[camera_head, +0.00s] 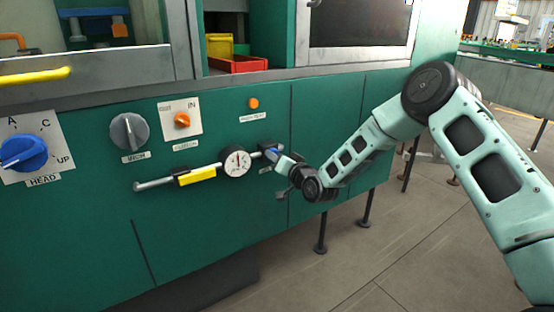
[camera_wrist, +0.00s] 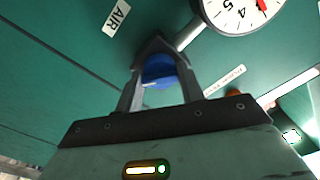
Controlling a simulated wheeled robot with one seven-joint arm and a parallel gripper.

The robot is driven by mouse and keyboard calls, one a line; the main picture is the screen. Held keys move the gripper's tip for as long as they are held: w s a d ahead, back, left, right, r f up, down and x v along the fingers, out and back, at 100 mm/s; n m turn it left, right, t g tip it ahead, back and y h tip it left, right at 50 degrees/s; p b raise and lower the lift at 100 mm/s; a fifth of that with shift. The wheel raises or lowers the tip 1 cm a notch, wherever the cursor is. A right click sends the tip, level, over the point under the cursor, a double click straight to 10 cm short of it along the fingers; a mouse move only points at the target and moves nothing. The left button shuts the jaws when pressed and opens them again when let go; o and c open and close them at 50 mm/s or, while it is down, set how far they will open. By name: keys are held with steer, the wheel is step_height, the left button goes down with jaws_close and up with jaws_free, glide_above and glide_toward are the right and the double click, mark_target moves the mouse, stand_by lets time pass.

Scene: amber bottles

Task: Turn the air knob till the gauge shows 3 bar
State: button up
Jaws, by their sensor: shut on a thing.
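The blue air knob (camera_head: 273,152) is on the green machine front, right of the gauge. It also shows in the wrist view (camera_wrist: 157,70), between the two fingers of my gripper (camera_wrist: 156,62), which is shut on it. In the head view my gripper (camera_head: 277,157) reaches the knob from the lower right and partly hides it. The round white gauge (camera_head: 235,161) is joined by a pipe. In the wrist view, only part of the gauge (camera_wrist: 238,12) shows, with 4, 5 and a red mark; I cannot read the pressure. An AIR label (camera_wrist: 117,17) shows there.
A pipe with a yellow sleeve (camera_head: 196,176) runs left of the gauge. An orange button (camera_head: 253,103), a grey knob (camera_head: 129,131), an orange knob (camera_head: 182,120) and a blue selector (camera_head: 24,153) are on the same panel. The floor to the right is open.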

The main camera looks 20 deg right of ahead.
steer(key=o, duration=1)
steer(key=p+v, duration=0.1)
steer(key=v, duration=1.6)
steer(key=shift+s, duration=0.2)
steer(key=shift+d, duration=0.1)
